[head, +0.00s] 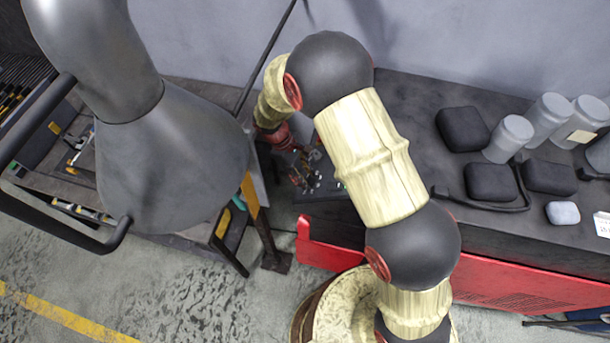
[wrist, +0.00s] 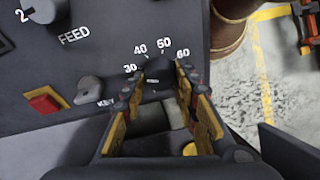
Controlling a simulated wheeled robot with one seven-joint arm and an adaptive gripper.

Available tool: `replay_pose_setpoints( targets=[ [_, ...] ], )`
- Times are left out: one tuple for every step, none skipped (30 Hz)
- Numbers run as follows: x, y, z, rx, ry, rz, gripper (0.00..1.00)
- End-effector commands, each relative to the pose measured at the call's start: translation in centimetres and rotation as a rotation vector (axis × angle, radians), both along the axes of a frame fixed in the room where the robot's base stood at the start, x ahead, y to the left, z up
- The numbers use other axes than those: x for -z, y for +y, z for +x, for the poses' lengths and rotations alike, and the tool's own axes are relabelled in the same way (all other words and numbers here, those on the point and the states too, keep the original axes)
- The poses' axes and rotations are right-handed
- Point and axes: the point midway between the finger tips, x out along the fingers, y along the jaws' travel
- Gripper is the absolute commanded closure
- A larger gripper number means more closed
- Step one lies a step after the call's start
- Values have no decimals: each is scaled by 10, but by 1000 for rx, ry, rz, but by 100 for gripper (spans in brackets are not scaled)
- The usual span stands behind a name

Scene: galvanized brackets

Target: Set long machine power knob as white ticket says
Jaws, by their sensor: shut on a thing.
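In the wrist view, a dark round knob (wrist: 158,70) sits on a grey panel (wrist: 85,60) beneath a scale printed 30, 40, 50 and 60. My gripper (wrist: 156,82) reaches over it, its yellow-lined fingers on either side, shut on the knob. The fingers partly cover the knob, and I cannot tell which number it points to. In the head view my gripper (head: 303,168) is small, down among parts at the left end of the long dark machine (head: 410,100). A white ticket (head: 602,224) shows at the right edge; its writing is too small to read surely.
A FEED knob (wrist: 45,10), a key switch (wrist: 90,88) and a red button (wrist: 46,100) are left of the held knob. Grey canisters (head: 508,138) and black cases (head: 462,128) stand on the machine. A dark cart (head: 70,190) is at left.

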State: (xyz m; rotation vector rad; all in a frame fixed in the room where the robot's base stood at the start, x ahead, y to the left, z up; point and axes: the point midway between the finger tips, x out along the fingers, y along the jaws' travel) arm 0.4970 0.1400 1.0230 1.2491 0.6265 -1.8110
Motion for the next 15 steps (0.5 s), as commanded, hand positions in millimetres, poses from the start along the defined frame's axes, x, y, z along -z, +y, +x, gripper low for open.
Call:
replay_pose_setpoints(
  targets=[
    [1,0,0,9,-7,-2,95],
    [1,0,0,18,-14,-5,95],
    [2,0,0,35,-28,-10,95],
    [2,0,0,51,-40,-15,95],
    [2,0,0,70,-55,-20,95],
    [3,1,0,99,-77,-27,95],
    [3,1,0,122,-93,-32,95],
    [3,1,0,142,-110,-38,95],
    [3,1,-1,170,-131,-46,95],
    [3,1,-1,190,-146,-52,95],
    [3,1,-1,211,-159,-56,95],
    [3,1,-1,233,-176,-63,95],
    [3,1,-1,249,-187,-68,95],
    [3,1,-1,263,-197,-71,95],
    [2,1,-1,277,-208,-75,95]
  ],
)
